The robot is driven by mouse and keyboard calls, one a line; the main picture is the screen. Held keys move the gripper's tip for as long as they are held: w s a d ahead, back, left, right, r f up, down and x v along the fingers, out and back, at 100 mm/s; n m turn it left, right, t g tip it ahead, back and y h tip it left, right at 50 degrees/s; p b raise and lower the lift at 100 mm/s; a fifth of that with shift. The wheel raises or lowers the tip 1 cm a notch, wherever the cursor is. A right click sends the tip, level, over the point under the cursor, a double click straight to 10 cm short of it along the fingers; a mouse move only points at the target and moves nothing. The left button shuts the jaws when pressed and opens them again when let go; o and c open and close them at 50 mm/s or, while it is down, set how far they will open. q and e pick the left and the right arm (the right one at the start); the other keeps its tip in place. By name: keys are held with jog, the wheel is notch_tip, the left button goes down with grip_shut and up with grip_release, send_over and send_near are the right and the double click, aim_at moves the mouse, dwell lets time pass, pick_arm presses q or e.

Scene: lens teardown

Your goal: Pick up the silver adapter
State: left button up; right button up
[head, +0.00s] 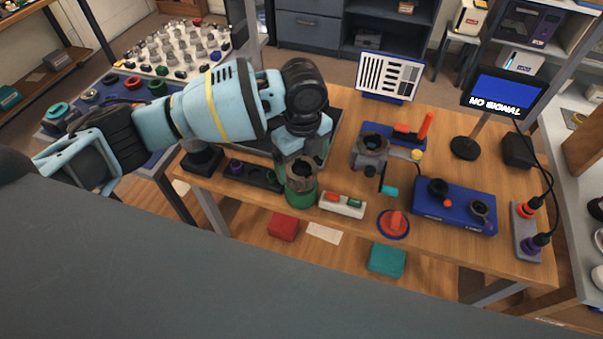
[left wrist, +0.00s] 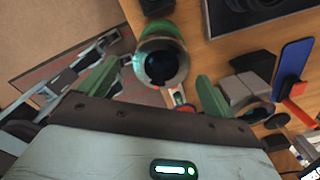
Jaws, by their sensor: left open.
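The silver adapter (head: 301,178) is a dull grey ring with a dark opening, upright on a green round stand (head: 300,197) near the table's front edge. In the left wrist view, the adapter (left wrist: 165,62) shows its round mouth and dark inside, with the green stand (left wrist: 158,28) behind it. My left gripper (head: 301,163) is directly above the adapter, pointing down, and open. In the left wrist view its green fingers (left wrist: 157,84) are on either side of the adapter, apart from each other. I cannot tell whether they touch it. My right gripper is not in view.
A low black tray (head: 252,176) stands left of the stand, and a white switch box (head: 342,204) right of it. A grey clamp fixture (head: 370,153), a red knob (head: 394,223) and a blue box (head: 455,206) lie further right. A monitor (head: 505,92) stands behind.

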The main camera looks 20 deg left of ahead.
aim_at(301, 172)
pick_arm(q)
jog(key=f, duration=0.5)
jog(key=shift+w+a, duration=0.15)
jog(key=shift+a, duration=0.05)
jog(key=c, duration=1.1)
